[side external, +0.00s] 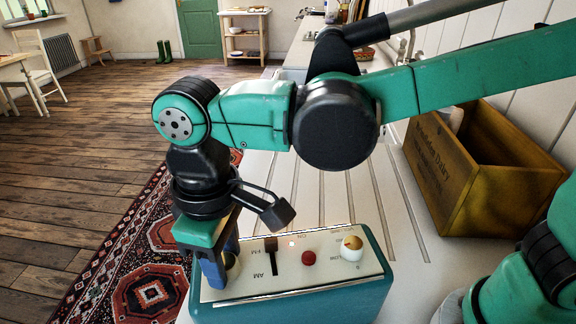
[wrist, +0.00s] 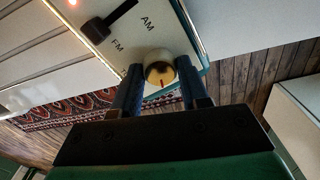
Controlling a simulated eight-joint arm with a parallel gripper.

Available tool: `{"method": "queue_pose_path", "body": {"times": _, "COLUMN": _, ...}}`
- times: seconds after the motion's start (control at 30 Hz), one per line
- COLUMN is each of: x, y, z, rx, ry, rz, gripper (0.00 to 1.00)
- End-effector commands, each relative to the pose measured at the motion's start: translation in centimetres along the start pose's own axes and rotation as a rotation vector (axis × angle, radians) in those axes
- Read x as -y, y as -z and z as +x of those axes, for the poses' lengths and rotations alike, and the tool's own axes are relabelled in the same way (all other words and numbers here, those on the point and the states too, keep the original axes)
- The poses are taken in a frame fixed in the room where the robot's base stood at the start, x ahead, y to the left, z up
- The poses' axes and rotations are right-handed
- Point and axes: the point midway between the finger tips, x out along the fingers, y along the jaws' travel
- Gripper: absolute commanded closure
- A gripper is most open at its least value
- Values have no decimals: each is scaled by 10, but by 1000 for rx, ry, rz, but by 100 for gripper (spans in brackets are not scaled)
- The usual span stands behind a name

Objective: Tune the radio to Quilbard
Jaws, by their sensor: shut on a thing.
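The teal radio (side external: 300,305) sits on the white counter, its cream control panel facing up. My gripper (side external: 222,272) is shut on the pale round knob (side external: 234,266) at the panel's left end. In the wrist view the knob (wrist: 160,72) has a gold cap with a red mark, and a finger of my gripper (wrist: 159,85) is on each side. The brown band slider (side external: 271,244) is at the FM end of its slot. A red button (side external: 309,258) and a second pale knob (side external: 351,248) are farther right. No station name is readable.
A wooden crate (side external: 455,185) stands on the counter at the right, behind the radio. The grooved drainboard (side external: 310,190) beyond the radio is clear. A patterned rug (side external: 145,275) lies on the floor at the left.

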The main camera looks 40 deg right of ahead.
Motion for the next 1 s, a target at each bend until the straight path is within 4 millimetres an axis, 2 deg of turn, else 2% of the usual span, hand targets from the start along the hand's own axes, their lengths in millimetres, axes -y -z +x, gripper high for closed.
{"method": "queue_pose_path", "body": {"times": 1.0, "x": 0, "y": 0, "z": 0, "rx": 1, "ry": 0, "rz": 965, "gripper": 100}}
